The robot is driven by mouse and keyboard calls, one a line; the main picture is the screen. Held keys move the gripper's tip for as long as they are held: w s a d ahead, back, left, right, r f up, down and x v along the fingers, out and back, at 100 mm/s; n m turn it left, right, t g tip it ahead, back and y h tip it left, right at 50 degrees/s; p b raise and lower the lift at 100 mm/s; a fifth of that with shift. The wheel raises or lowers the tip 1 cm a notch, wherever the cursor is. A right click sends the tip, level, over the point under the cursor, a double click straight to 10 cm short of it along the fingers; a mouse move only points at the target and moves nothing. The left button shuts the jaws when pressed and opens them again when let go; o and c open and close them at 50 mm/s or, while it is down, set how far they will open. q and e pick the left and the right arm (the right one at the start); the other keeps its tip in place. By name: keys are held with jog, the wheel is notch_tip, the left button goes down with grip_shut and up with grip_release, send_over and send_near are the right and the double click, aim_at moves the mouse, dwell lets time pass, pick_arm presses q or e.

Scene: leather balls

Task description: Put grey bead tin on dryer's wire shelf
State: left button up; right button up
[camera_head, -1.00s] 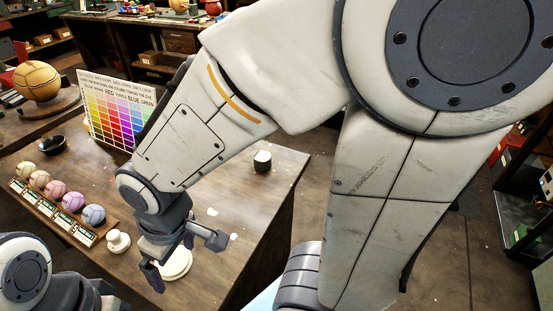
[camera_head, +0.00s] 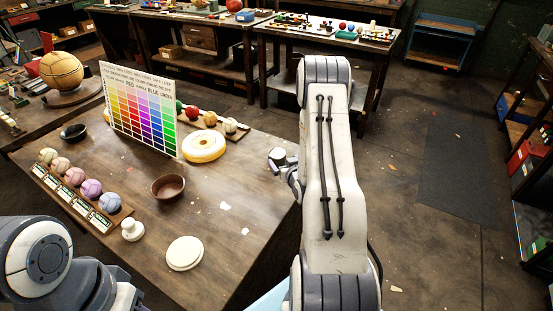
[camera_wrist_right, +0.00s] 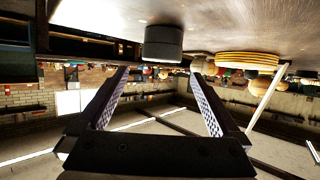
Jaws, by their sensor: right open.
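The grey bead tin (camera_head: 277,154), a small grey cylinder with a light top, stands near the right edge of the brown table. In the right wrist view, which is upside down, the tin (camera_wrist_right: 163,44) is ahead of the fingertips, apart from the fingers. My right gripper (camera_wrist_right: 161,76) is open and empty. In the head view the right gripper (camera_head: 291,175) is beside the tin, mostly hidden by its own arm. My left gripper is out of view; only part of that arm shows. I cannot identify the dryer's wire shelf.
The table (camera_head: 225,235) holds a colour chart (camera_head: 143,110), a cream-yellow ring (camera_head: 204,146), a brown bowl (camera_head: 168,187), a white disc (camera_head: 185,253) and a rack of pastel balls (camera_head: 82,190). A blue open unit (camera_head: 444,42) stands at the back.

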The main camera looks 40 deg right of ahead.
aim_at(278, 154)
jog(key=x, duration=0.4)
jog(key=shift+a, duration=0.1)
jog(key=p+x, duration=0.2)
jog(key=x, duration=0.2)
jog(key=shift+s, duration=0.1)
jog(key=shift+w+f, duration=0.35)
jog(key=shift+w, duration=0.15)
jog(key=c, duration=1.5)
jog(key=shift+o, duration=0.2)
jog(key=shift+r, duration=0.1)
jog(key=shift+r, duration=0.1)
